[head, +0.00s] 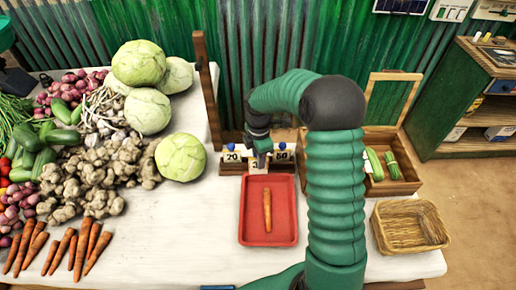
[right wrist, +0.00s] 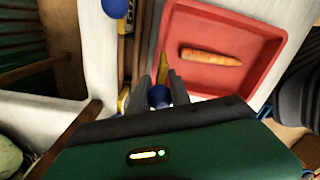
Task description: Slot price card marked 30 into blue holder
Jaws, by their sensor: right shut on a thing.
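My right gripper (head: 261,150) is at the wooden card rack (head: 229,169) behind the red tray. It is shut on the blue knob of a white price card (head: 262,163), whose visible mark begins with 3; the rest is covered. In the right wrist view, the knob (right wrist: 160,96) sits between the two fingers. A card marked 20 (head: 232,156) stands to its left, and another card (head: 281,155) stands to its right, its number hard to read. I cannot make out the blue holder for certain; a small blue edge (head: 217,288) shows at the bottom. My left gripper is out of view.
The red tray (head: 247,232) with a carrot (head: 267,210) lies just in front of the rack. A wicker basket (head: 409,227) and a wooden crate (head: 408,186) stand to the right. Vegetables crowd the left. White tabletop is clear left of the tray.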

